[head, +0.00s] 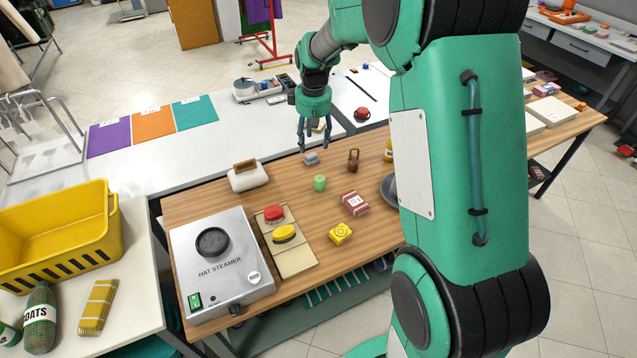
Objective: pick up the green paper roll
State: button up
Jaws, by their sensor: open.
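The green paper roll (320,183) is a small light green cylinder standing on the wooden table (300,262), near its back edge. My gripper (314,143) hangs above the back of the table, fingers pointing down, open. It is behind and above the roll in the picture and apart from it. A small grey object (311,158) lies just below the fingers, and I cannot tell what it is.
A brown padlock-shaped object (353,160) and a red-and-white box (355,203) stand right of the roll. A white iron-like object (248,176) is left. The hat steamer (222,262), red and yellow buttons (284,234) and a yellow block (341,233) are nearer. My arm hides the table's right part.

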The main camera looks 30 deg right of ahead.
jog(key=n+g, duration=0.1)
send_over(320, 178)
notch_tip(320, 178, down, 15)
jog(key=shift+s+a+r, duration=0.1)
jog(key=shift+s, duration=0.05)
jog(key=shift+f+b, duration=0.8)
jog(key=shift+f, duration=3.45)
jog(key=shift+f+b, duration=0.65)
jog(key=shift+f, duration=2)
jog(key=shift+c, duration=0.2)
jog(key=c, duration=1.2)
